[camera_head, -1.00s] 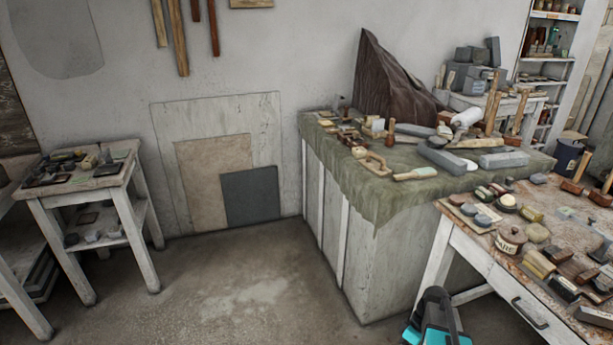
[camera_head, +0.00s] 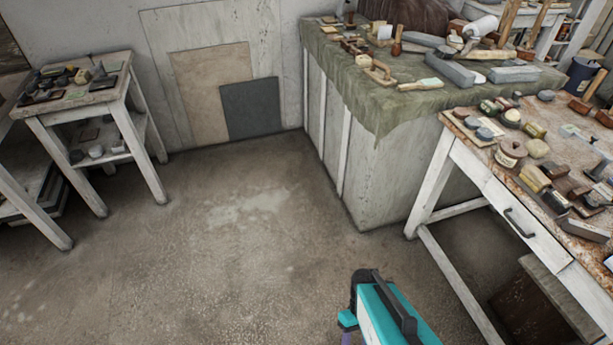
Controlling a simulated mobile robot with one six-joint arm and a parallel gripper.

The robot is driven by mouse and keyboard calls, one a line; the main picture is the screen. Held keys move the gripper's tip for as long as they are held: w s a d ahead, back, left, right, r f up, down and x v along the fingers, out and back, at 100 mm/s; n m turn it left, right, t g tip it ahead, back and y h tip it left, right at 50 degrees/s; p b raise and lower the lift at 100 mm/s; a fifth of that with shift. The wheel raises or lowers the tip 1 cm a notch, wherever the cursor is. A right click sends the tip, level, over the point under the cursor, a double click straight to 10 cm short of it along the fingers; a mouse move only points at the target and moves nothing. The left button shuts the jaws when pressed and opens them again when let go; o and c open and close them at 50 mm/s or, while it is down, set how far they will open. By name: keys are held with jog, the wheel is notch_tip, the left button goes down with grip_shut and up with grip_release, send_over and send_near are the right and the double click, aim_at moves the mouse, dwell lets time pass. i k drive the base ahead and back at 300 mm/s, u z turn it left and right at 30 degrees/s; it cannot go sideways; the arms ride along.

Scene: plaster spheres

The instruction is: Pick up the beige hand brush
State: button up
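A pale brush-like tool (camera_head: 421,84) with a beige handle lies on the green cloth near the front edge of the cloth-covered bench (camera_head: 378,172). It looks like the beige hand brush, but it is too small to be certain. Nothing is touching it from my side. A teal, white and black part of my arm shows at the bottom, over the floor and well below the bench top. My gripper's fingertips cannot be made out in this view.
A rusty-topped white table (camera_head: 520,215) crowded with tools stands at the right. A small white side table (camera_head: 90,97) with small items stands at the left. Flat boards (camera_head: 212,90) lean on the back wall. The concrete floor (camera_head: 220,250) in the middle is clear.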

aim_at(530, 174)
jog(key=u, duration=1.45)
jog(key=k, duration=0.1)
jog(key=z, duration=2.8)
